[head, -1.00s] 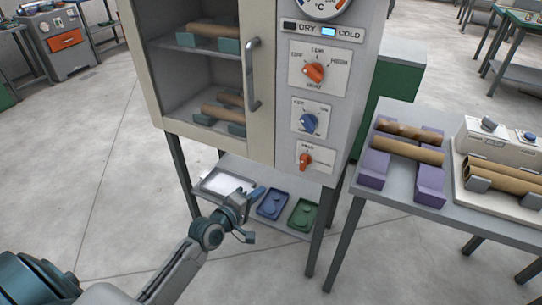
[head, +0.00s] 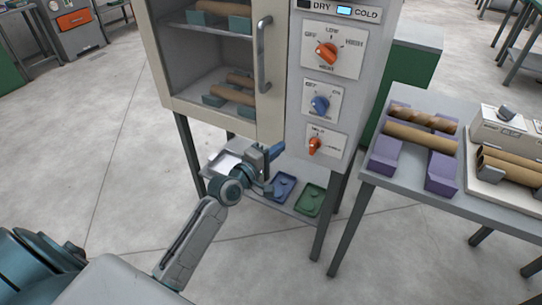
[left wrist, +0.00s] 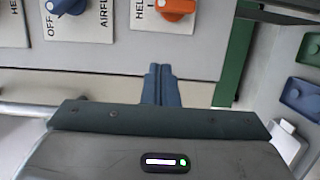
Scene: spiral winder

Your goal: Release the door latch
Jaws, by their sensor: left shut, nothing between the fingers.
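The door latch knob (head: 315,146) is the lowest, orange knob on the cabinet's front panel, on a white label plate. It also shows at the top of the left wrist view (left wrist: 176,8), beside lettering that begins "HEL". The cabinet door (head: 272,110) has a window and a vertical grey handle (head: 262,55), and looks closed. My left gripper (head: 278,152) is just left of and slightly below the latch knob, apart from it. In the left wrist view its blue fingers (left wrist: 160,82) are together and empty, pointing toward the panel. My right gripper is out of view.
A blue knob (head: 320,104) and a larger orange knob (head: 327,53) sit above the latch knob. Below the cabinet, a shelf holds a blue tray (head: 284,187) and a green tray (head: 310,199). A table (head: 492,212) with rolls on purple supports stands at right.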

